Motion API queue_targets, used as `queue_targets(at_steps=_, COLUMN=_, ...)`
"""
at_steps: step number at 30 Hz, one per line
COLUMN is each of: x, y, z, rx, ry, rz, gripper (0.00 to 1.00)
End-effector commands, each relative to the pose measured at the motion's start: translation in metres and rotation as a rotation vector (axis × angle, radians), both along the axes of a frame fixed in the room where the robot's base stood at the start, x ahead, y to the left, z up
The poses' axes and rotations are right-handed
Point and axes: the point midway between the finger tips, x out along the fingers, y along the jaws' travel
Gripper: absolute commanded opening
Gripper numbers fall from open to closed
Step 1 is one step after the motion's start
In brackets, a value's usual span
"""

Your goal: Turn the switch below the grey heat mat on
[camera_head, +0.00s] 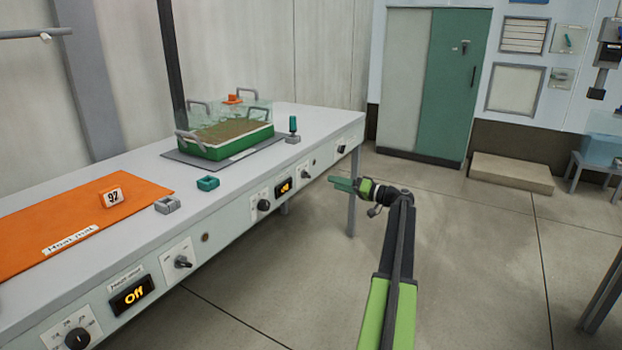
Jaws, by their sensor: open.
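The grey heat mat (181,158) lies on the bench under a green tray with a clear cover. On the bench front below it are a dark knob (263,205), a small lit display (283,187), a switch (305,171) on a pale plate and another dark knob (340,149) farther right. The display's orange text is small and seems to read "Off". The switch's exact pointing is too small to tell. My gripper (342,184) is open and empty, in front of the bench and right of the switch, apart from it. Its green fingers point left toward the panel.
An orange heat mat (60,226) lies at the left, with an "Off" display (132,293), a switch (182,262) and a dial (77,338) below it. A bench leg (353,190) stands behind my gripper.

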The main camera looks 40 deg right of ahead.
Motion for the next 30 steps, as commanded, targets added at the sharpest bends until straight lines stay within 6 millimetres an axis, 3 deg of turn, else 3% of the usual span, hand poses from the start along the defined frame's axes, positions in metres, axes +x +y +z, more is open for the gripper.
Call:
queue_targets(at_steps=9, x=0.073, y=0.012, z=0.0, rx=0.0, ry=0.0, rz=-0.007, gripper=0.6)
queue_targets(at_steps=15, x=0.102, y=0.019, z=0.0, rx=0.0, ry=0.0, rz=-0.008, gripper=0.6)
queue_targets(at_steps=26, x=0.108, y=0.021, z=0.0, rx=0.0, ry=0.001, rz=-0.011, gripper=0.6)
queue_targets(at_steps=30, x=0.108, y=0.021, z=0.0, rx=0.0, ry=0.001, rz=-0.011, gripper=0.44)
